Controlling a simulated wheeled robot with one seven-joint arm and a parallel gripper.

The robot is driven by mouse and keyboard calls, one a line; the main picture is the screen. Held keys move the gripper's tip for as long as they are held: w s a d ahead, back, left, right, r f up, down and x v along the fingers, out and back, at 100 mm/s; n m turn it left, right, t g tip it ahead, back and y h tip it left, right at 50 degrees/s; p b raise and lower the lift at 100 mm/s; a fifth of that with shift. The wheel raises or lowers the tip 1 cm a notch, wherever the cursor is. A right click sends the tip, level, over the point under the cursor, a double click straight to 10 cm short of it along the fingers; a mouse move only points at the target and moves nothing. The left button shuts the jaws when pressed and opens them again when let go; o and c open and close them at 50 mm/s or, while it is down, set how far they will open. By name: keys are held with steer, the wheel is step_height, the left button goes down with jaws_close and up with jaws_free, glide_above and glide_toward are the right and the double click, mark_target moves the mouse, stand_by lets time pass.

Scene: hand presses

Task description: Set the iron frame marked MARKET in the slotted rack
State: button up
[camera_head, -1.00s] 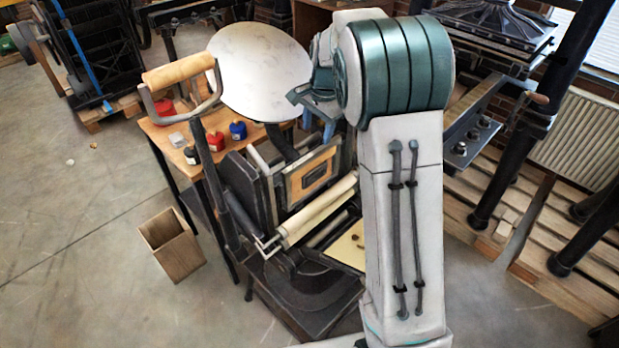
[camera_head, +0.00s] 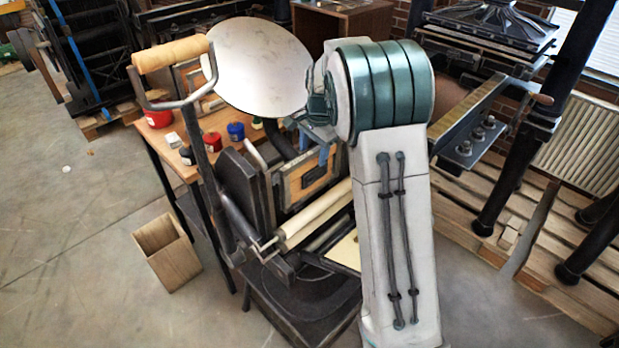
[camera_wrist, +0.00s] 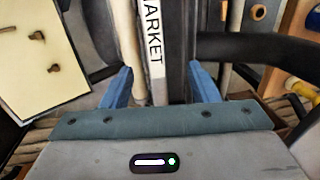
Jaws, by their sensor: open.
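The iron frame marked MARKET (camera_wrist: 155,35) shows in the wrist view as an upright bar with a white label strip. My gripper (camera_wrist: 160,82) is open, one blue finger on each side of the bar, with gaps visible beside it. In the head view a dark frame with a wooden inside and a dark centre block (camera_head: 309,180) stands upright in the press (camera_head: 245,190), and appears to be the same one. My gripper (camera_head: 325,150) is at its upper right, partly hidden by my arm. I cannot clearly identify the slotted rack.
A round ink disk (camera_head: 258,65) rises behind the frame, and a wooden-handled lever (camera_head: 170,55) stands left. Rollers (camera_head: 315,213) and a cream board (camera_head: 345,250) lie in front. A table with ink tins (camera_head: 212,142) is behind left. A wooden bin (camera_head: 165,250) stands on open floor.

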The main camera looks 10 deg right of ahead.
jaws_close()
steer(key=shift+r, duration=0.15)
steer(key=shift+w+r, duration=0.1)
